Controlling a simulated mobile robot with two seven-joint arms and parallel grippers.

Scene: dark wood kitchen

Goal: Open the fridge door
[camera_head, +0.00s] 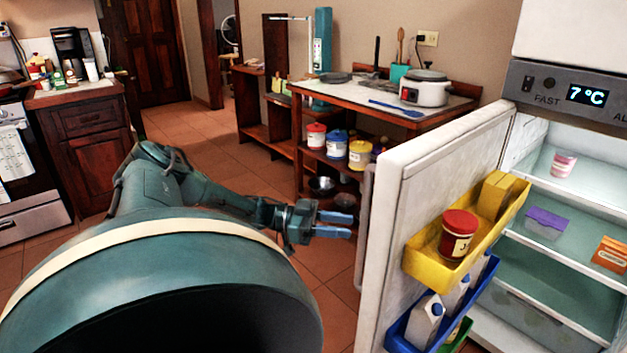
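The fridge door (412,190) stands swung open at the right, with its inner side and shelves facing the fridge interior (570,250). Its pale vertical handle (364,225) shows along the door's left edge. My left gripper (348,226) is just left of the handle, its two blue fingers pointing right with a gap between them. It appears empty. I cannot tell whether the fingertips touch the handle. My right gripper is not in view.
A yellow door bin (420,262) holds a red-lidded jar (458,234); a blue bin (400,335) below holds cartons. A wooden shelf table (345,95) with a rice cooker (425,88) stands behind the door. Tiled floor (215,140) is open at centre left.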

